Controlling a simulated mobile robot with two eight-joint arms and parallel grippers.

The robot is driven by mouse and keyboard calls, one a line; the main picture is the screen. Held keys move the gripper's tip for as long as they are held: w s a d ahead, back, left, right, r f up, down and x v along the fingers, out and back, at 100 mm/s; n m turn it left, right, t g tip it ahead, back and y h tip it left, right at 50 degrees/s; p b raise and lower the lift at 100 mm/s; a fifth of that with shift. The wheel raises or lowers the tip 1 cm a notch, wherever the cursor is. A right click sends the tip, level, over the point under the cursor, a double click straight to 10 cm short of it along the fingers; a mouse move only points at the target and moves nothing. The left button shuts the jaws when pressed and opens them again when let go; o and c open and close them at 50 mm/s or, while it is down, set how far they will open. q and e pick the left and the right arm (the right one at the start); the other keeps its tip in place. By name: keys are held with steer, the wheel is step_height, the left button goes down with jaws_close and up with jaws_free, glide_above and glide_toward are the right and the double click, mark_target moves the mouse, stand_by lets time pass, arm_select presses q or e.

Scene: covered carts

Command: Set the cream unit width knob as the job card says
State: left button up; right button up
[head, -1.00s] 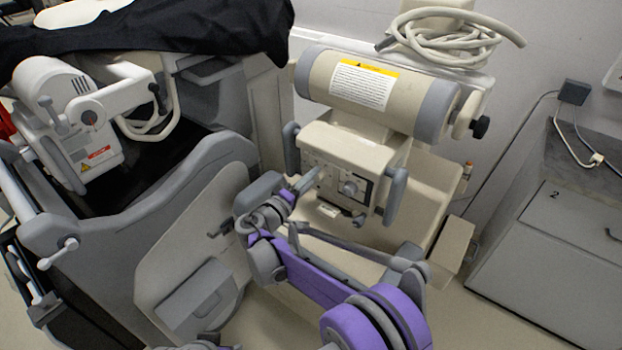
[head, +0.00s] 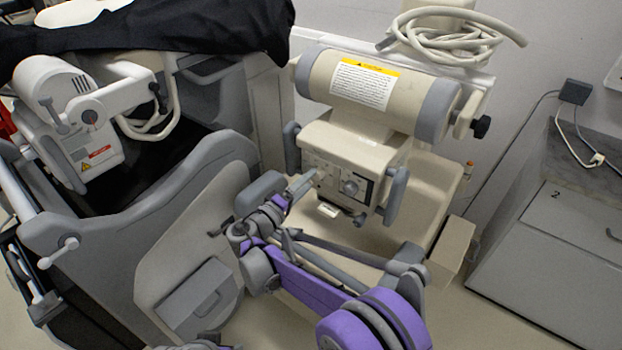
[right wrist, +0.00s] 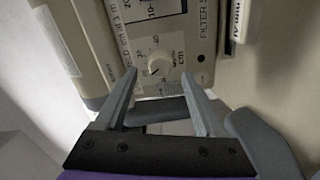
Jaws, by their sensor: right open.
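The cream unit (head: 345,150) stands in the middle of the head view, its control panel facing me. In the right wrist view a small pale round knob (right wrist: 159,66) sits on the panel, with a scale marked 20 and 40 and the letters cm. Its exact pointer setting is too small to read. My right gripper (head: 304,184) is at the panel's left part; in the right wrist view its open fingers (right wrist: 159,76) lie either side of the knob, apparently not gripping it. A larger dark-framed knob (head: 350,187) is further right. No job card is readable. My left gripper is not seen.
Grey handles (head: 396,195) flank the panel. A cylinder with a yellow-topped label (head: 362,84) lies above. A white unit (head: 75,120) under black cloth (head: 150,35) stands left, behind a grey cart side. A grey cabinet (head: 560,250) is at right.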

steer(key=v, duration=0.8)
steer(key=s+d+r+m+g+y+p, duration=0.15)
steer(key=s+d+g, duration=0.3)
steer(key=d, duration=0.65)
steer(key=s+d+m+g+y+p, duration=0.1)
steer(key=s+d+g+y+p, duration=0.3)
steer(key=d, duration=0.6)
steer(key=s+d+m+y+p, duration=0.1)
steer(key=s+m+y, duration=0.1)
steer(key=s, duration=0.8)
steer(key=s+d+f+m+y+p, duration=0.1)
steer(key=s+d+m+y+p, duration=0.1)
steer(key=s, duration=0.9)
steer(key=shift+d+m+g+y, duration=0.15)
steer(key=shift+m+g+y, duration=0.2)
steer(key=shift+m+y, duration=0.25)
